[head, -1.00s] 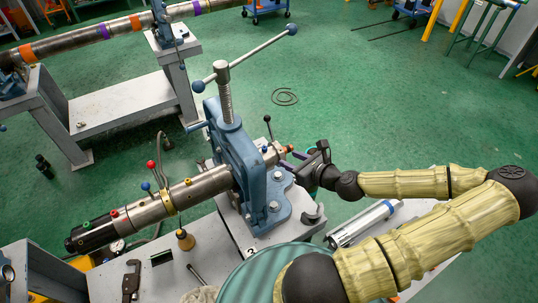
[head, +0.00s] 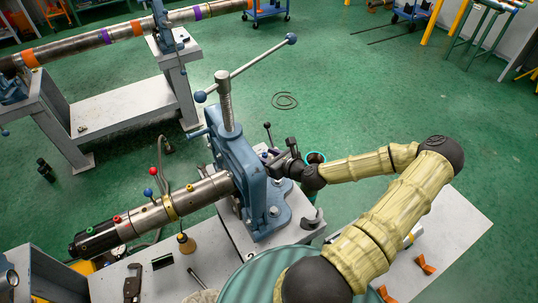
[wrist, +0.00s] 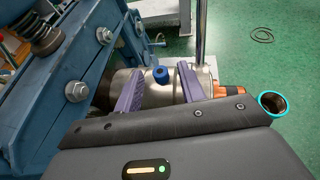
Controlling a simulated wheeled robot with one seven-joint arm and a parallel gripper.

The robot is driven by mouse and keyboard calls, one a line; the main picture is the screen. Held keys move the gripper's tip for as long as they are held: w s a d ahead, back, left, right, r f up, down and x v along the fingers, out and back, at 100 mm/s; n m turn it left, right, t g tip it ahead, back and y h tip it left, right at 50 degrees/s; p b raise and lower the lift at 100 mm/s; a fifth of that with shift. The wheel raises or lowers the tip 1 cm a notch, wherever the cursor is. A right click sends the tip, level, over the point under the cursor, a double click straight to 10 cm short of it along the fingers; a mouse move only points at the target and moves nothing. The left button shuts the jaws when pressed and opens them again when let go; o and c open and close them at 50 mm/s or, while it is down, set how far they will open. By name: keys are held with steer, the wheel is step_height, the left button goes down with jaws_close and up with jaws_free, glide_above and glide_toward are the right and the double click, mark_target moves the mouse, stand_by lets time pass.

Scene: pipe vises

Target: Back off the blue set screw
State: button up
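The blue set screw (wrist: 161,74) stands up from the top of a shiny metal pipe (wrist: 155,87) in the wrist view. My gripper (wrist: 160,82) has its two purple-padded fingers apart, one on each side of the screw, with visible gaps to it. It holds nothing. In the head view my gripper (head: 279,154) is at the pipe's short end, just right of the blue vise (head: 239,165). The pipe (head: 205,190) runs left out of the vise.
The vise frame and its bolts fill the left of the wrist view, close to my left finger. A dark cup with a cyan rim (wrist: 272,103) is at right; orange-copper fittings (wrist: 228,92) are at the pipe's end. A thin upright rod (wrist: 201,35) stands behind the pipe.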

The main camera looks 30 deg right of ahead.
jaws_close()
